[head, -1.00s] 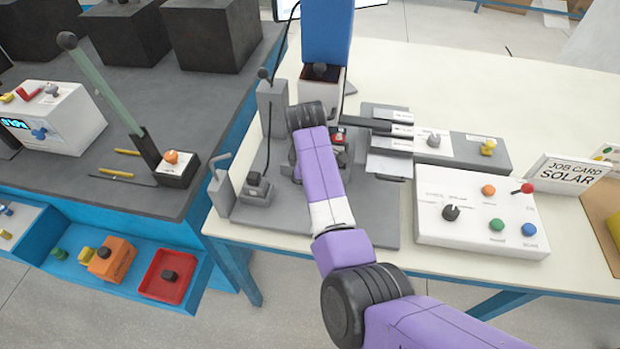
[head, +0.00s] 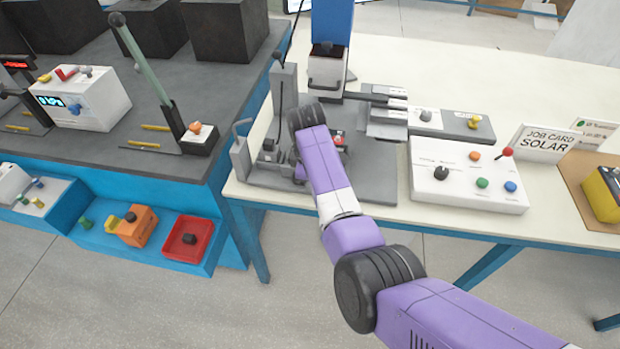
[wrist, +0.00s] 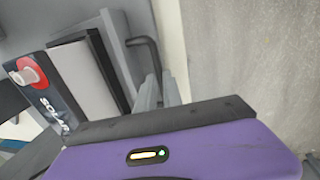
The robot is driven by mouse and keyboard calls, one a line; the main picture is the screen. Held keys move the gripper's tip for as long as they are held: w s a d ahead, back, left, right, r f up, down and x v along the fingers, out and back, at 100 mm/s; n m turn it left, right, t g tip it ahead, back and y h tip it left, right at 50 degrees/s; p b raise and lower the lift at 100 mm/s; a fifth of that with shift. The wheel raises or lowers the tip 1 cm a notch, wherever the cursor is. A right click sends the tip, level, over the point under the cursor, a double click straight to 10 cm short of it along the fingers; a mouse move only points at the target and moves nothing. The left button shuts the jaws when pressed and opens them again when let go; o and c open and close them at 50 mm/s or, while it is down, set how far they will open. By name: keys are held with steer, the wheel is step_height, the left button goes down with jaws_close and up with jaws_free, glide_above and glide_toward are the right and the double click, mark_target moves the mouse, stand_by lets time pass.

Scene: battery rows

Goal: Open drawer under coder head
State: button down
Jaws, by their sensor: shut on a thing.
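The blue-topped coder unit (head: 331,30) stands at the back of a grey station on the cream table. In front of its base sits a grey drawer (wrist: 122,55), carrying a dark piece marked SOLAR (wrist: 50,100) with a red disc and a pale knob. The red part also shows in the head view (head: 338,140). My gripper (wrist: 165,88) is shut on the drawer's dark bent handle (wrist: 147,42). The exact contact is partly hidden by the fingers. In the head view my purple arm hides the gripper and handle.
A white control box (head: 465,190) with coloured knobs stands right of the station, a job card SOLAR (head: 545,143) beyond it. A dark bench (head: 90,150) lies left; open floor is in front.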

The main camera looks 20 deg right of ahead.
steer(key=c, duration=1.5)
jaws_free()
steer(key=shift+r, duration=0.1)
steer(key=r, duration=0.2)
steer(key=s+r, duration=0.1)
steer(key=r, duration=0.4)
steer(key=shift+s+a+r, duration=0.15)
steer(key=shift+a+r, duration=0.1)
steer(key=shift+a, duration=0.15)
